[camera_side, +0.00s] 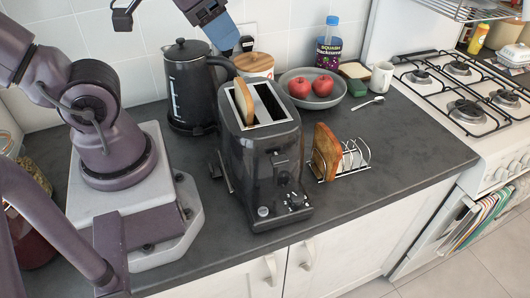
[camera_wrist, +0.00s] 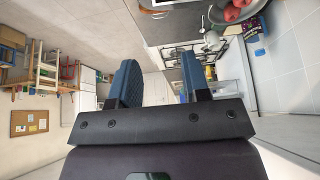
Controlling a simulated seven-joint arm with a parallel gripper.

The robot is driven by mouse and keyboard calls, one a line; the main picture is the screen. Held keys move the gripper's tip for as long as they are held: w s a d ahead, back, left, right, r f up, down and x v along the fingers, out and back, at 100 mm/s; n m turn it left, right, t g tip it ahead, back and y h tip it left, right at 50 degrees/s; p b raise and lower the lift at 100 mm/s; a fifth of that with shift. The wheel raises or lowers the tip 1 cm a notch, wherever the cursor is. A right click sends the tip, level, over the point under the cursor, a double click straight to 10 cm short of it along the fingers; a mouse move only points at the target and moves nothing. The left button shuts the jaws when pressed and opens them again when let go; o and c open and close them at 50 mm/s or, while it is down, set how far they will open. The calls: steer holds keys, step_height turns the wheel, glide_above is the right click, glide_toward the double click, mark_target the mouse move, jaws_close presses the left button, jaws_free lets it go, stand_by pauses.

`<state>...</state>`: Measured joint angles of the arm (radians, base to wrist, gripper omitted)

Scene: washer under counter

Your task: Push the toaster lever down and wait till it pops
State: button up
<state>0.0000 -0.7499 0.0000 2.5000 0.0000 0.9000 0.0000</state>
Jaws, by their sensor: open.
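The dark grey toaster (camera_side: 253,165) stands on the counter in the side view. A bread slice (camera_side: 243,101) sticks up out of its left slot; the right slot looks empty. The dark lever (camera_side: 282,160) seems to sit on the front face, above a round knob (camera_side: 296,201); its exact height is hard to tell. My gripper (camera_side: 222,37) is above and behind the toaster, apart from it, partly cut off by the top edge. In the wrist view its two blue fingers (camera_wrist: 160,65) are spread with nothing between them. The toaster is not recognisable there.
A black kettle (camera_side: 190,88) stands behind the toaster on the left. A metal toast rack (camera_side: 352,158) with bread is close on its right. A grey bowl (camera_side: 314,99) with red apples, a mug (camera_side: 382,77) and a spoon (camera_side: 367,103) lie beyond. The counter's front right is clear.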

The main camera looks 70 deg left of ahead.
steer(key=c, duration=0.3)
steer(key=shift+d+f, duration=0.15)
steer(key=shift+d, duration=0.05)
steer(key=c, duration=0.3)
steer(key=w+d+f+m+g, duration=0.1)
steer(key=f, duration=0.1)
steer(key=w+d+f+m+g, duration=0.1)
steer(key=d+f+m, duration=0.1)
steer(key=w+d+f+m+g, duration=0.1)
steer(key=f+m, duration=0.1)
steer(key=shift+w+d+g, duration=0.15)
steer(key=shift+d+g, duration=0.2)
steer(key=shift+g, duration=0.05)
jaws_close()
steer(key=m+g+y, duration=0.1)
steer(key=m+g, duration=0.1)
steer(key=m, duration=1.2)
glide_toward(280, 160)
steer(key=shift+d+f, duration=0.1)
steer(key=shift+a+f, duration=0.15)
steer(key=shift+f, duration=1.55)
steer(key=shift+a+f, duration=0.2)
steer(key=shift+f, duration=1.55)
